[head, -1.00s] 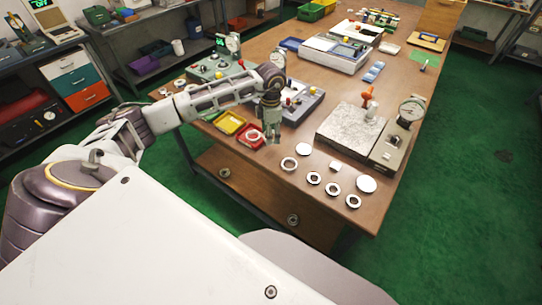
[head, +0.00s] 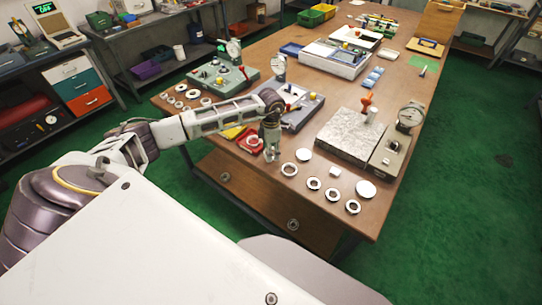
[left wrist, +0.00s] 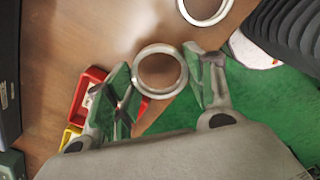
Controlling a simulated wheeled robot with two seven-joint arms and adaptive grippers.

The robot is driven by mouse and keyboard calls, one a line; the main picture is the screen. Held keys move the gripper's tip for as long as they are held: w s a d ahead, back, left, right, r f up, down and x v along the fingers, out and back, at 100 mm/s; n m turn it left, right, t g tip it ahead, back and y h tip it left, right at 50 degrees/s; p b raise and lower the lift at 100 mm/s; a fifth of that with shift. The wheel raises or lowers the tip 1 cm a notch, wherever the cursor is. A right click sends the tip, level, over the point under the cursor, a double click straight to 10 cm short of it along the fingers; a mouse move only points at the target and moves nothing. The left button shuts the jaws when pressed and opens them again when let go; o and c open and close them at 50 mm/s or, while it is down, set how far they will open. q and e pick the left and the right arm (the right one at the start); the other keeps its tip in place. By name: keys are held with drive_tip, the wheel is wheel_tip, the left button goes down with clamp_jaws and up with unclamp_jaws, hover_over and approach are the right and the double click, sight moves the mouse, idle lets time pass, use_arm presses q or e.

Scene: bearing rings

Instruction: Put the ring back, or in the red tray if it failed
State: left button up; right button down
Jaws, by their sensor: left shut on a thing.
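My left gripper (head: 271,153) is over the near left part of the wooden table, just right of the red tray (head: 262,149). In the left wrist view my left gripper (left wrist: 168,85) is shut on a metal ring (left wrist: 160,70), which sits between its two fingertips. In the head view the fingers mostly hide this ring. The red tray also shows in the left wrist view (left wrist: 80,98), left of the fingers, with something pale in it. My right gripper is not in view.
Several loose rings, among them a larger ring (head: 289,169), and a white disc (head: 366,189) lie to the right. A grey plate with a dial gauge (head: 411,115) stands beyond them. A yellow tray (head: 233,132) adjoins the red one. Another gauge station (head: 222,75) is at the left.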

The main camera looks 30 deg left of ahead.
use_arm(q)
drive_tip(key=shift+f, duration=1.85)
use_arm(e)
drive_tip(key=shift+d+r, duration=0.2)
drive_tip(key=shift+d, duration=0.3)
use_arm(q)
drive_tip(key=shift+f, duration=0.15)
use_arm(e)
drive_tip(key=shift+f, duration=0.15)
use_arm(q)
drive_tip(key=o, duration=1.1)
drive_tip(key=shift+c, duration=0.2)
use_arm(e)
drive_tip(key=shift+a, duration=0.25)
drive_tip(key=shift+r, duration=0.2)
